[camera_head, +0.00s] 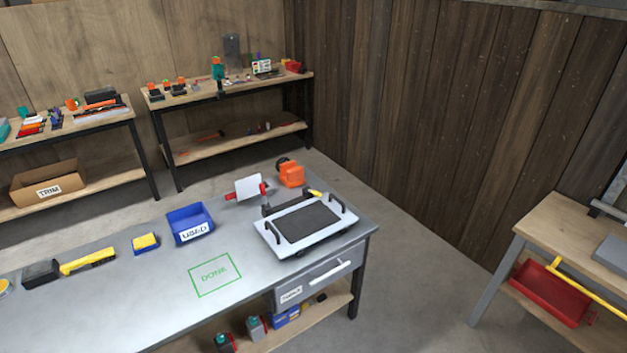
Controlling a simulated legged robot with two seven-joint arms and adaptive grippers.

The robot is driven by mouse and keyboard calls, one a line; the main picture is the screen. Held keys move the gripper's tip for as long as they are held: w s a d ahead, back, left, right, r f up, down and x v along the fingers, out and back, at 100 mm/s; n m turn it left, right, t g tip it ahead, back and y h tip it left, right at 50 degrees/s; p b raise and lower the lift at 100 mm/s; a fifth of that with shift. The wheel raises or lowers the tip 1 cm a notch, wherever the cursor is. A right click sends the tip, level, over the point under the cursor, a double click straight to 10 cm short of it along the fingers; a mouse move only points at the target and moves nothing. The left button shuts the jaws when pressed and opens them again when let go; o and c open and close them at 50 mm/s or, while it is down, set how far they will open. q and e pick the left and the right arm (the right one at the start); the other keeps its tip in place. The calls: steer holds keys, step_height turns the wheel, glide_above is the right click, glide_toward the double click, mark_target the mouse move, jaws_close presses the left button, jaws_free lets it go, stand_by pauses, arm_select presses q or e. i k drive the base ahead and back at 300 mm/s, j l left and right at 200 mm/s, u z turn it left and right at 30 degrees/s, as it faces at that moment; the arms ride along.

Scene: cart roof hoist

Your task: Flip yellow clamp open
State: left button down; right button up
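A small yellow piece (315,193), possibly the yellow clamp, shows at the back edge of a white board with a dark panel (292,246) on the metal workbench. It is too small to tell whether it is open or shut. The board has black handles at its sides and lies near the bench's right end. A dark bracket (267,210) stands at its back left corner. Neither of my grippers is in view.
An orange device (291,174) and a white and red item (249,188) stand behind the board. A blue USED bin (190,224), a yellow sponge-like block (145,243) and a yellow tool (88,262) line the bench. The green DONE square (215,275) is clear. A drawer (318,280) sits below.

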mark_target(316, 193)
steer(key=k+j+u, duration=0.1)
steer(key=k, duration=1.15)
steer(key=u, duration=1.9)
steer(key=l+u, duration=0.25)
steer(key=l, duration=7.55)
steer(key=i+j, duration=0.35)
steer(key=j, duration=0.2)
